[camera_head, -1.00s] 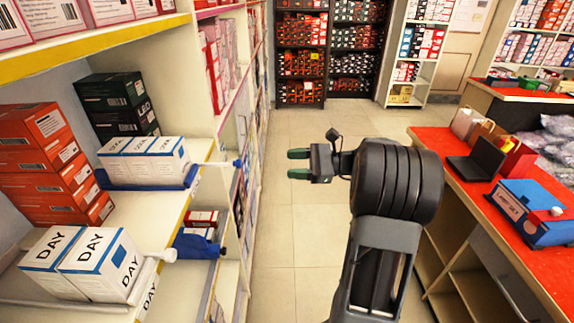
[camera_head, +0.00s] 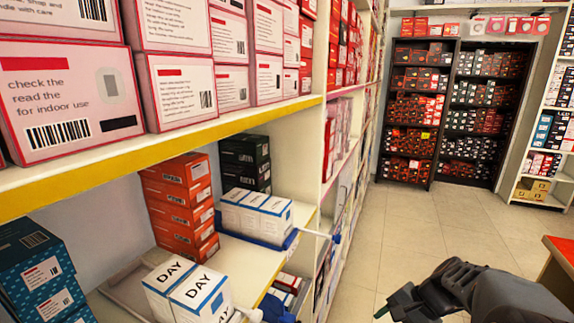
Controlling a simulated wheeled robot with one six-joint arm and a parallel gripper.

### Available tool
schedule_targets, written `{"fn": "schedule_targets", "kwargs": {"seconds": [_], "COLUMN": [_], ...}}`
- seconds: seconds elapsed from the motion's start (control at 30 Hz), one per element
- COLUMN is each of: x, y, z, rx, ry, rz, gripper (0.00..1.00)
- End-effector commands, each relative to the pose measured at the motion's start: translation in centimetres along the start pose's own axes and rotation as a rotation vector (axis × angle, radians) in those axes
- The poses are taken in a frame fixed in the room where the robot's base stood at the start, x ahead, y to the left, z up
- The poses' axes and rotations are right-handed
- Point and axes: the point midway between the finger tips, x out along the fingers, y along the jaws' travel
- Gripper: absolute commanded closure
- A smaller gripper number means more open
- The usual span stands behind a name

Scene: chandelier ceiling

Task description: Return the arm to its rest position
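My gripper (camera_head: 392,302) is at the bottom right of the head view, in front of the tiled floor. It is empty, and its two dark green fingertips stand apart. My arm is folded low at the bottom right corner and partly cut off by the frame edge. The gripper is clear of the shelves, with floor between them.
A shelf unit (camera_head: 300,118) with a yellow edge fills the left, holding pink boxes (camera_head: 75,100), orange boxes (camera_head: 180,205) and white DAY boxes (camera_head: 188,290). A red-topped counter (camera_head: 562,252) is at the right edge. The tiled aisle (camera_head: 400,225) is clear.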

Motion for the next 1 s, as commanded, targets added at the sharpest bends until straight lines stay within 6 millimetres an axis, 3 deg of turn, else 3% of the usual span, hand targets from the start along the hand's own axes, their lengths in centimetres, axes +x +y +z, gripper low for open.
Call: {"fn": "schedule_targets", "kwargs": {"seconds": [0.03, 0.2, 0.4, 0.6, 1.0], "x": [0.2, -0.5, -1.2, -1.6, -1.4], "y": [0.7, 2.0, 1.4, -0.1, -0.3], "z": [1.6, 4.6, 8.0, 10.6, 10.9], "rx": [-0.157, -0.617, -0.908, -1.016, -1.029], "ry": [0.086, 0.319, 0.452, 0.493, 0.488], "rz": [0.109, 0.370, 0.456, 0.418, 0.415], "gripper": [0.49, 0.49, 0.49, 0.49, 0.49]}}
